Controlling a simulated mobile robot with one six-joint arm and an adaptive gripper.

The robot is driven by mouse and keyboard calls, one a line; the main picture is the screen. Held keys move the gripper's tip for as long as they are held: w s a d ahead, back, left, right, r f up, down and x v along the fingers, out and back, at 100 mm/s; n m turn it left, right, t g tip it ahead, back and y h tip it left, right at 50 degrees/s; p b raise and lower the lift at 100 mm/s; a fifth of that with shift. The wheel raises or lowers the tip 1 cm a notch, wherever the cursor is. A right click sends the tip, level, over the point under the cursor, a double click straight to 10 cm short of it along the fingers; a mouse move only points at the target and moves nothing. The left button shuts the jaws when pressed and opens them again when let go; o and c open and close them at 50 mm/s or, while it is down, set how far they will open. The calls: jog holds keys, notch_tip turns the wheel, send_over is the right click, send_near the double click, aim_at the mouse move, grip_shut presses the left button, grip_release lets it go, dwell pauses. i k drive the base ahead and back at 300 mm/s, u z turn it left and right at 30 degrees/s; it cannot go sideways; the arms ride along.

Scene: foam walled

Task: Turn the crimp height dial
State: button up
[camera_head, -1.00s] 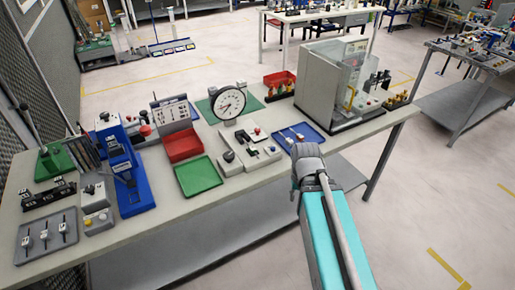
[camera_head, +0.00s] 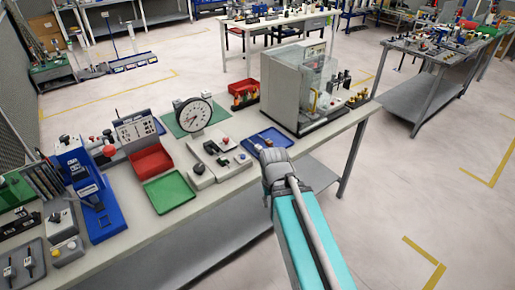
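My gripper (camera_head: 262,150) is at the front edge of the workbench, beside the blue tray (camera_head: 278,137), at the end of my teal and grey arm. It is seen from behind, and my wrist hides its fingers, so I cannot tell whether it is open or shut. No dial is readably marked as the crimp height dial. A grey machine with a clear guard (camera_head: 310,90) stands at the right end. A blue press-like device (camera_head: 77,165) stands at the left.
The bench (camera_head: 165,222) also holds a red bin (camera_head: 151,160), a green tray (camera_head: 168,192) and a grey fixture with black knobs (camera_head: 216,157). Small brass-coloured parts (camera_head: 358,99) sit right of the guarded machine. The floor (camera_head: 420,185) right of the bench is clear.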

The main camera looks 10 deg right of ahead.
aim_at(64, 138)
jog(key=u, duration=1.35)
